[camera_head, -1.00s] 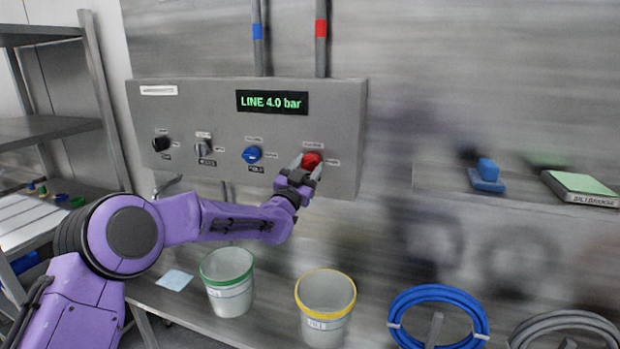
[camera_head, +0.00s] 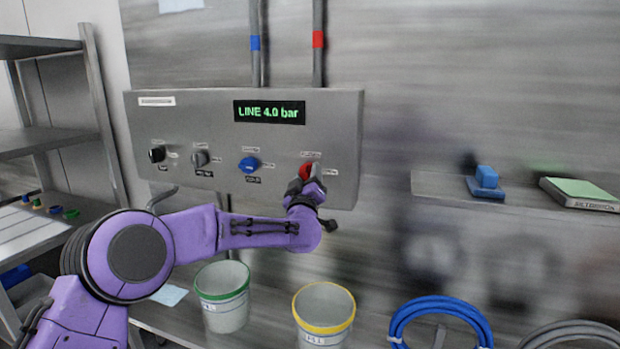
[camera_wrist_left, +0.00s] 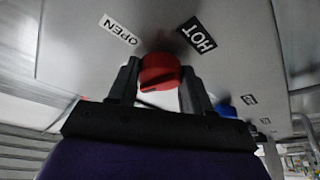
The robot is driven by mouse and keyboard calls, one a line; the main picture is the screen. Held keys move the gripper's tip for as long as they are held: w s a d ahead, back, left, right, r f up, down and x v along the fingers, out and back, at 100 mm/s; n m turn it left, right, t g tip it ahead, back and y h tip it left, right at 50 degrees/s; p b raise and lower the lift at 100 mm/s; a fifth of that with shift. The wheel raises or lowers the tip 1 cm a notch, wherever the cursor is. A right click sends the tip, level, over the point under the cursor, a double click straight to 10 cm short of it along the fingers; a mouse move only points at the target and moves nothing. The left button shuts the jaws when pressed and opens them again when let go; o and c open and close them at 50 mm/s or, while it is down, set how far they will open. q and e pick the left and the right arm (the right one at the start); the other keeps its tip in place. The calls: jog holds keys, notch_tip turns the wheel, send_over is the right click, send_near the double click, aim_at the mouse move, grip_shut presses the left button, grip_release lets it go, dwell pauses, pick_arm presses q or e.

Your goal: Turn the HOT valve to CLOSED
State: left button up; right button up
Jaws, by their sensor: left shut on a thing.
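The red HOT valve knob (camera_head: 305,171) is on the lower right of the grey control panel. My left gripper (camera_head: 309,178) is at the knob and partly covers it in the head view. In the left wrist view the red knob (camera_wrist_left: 159,72) sits between the two dark fingers, and my left gripper (camera_wrist_left: 158,85) is shut on it. The HOT label (camera_wrist_left: 198,35) and the OPEN label (camera_wrist_left: 119,29) show on the panel there. A CLOSED label cannot be read in either view. My right gripper is not in view.
The panel (camera_head: 220,120) also carries a blue knob (camera_head: 249,164), a grey knob (camera_head: 200,158), a black knob (camera_head: 157,154) and a display (camera_head: 269,112) reading LINE 4.0 bar. Below stand a green-rimmed bucket (camera_head: 224,308) and a yellow-rimmed bucket (camera_head: 324,325). A blue hose (camera_head: 440,306) lies at right.

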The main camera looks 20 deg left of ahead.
pick_arm(q)
jog(key=shift+r+n+g+y, duration=0.1)
jog(key=shift+n+g+y, duration=0.3)
jog(key=shift+n, duration=1.1)
jog(key=o, duration=1)
jog(key=shift+o, duration=0.2)
jog(key=shift+s, duration=0.1)
jog(key=shift+s+d+f, duration=0.15)
jog(key=shift+s+f, duration=0.05)
jog(key=shift+s, duration=0.1)
jog(key=b+v, duration=0.3)
jog(key=v, duration=0.6)
jog(key=shift+s, duration=0.4)
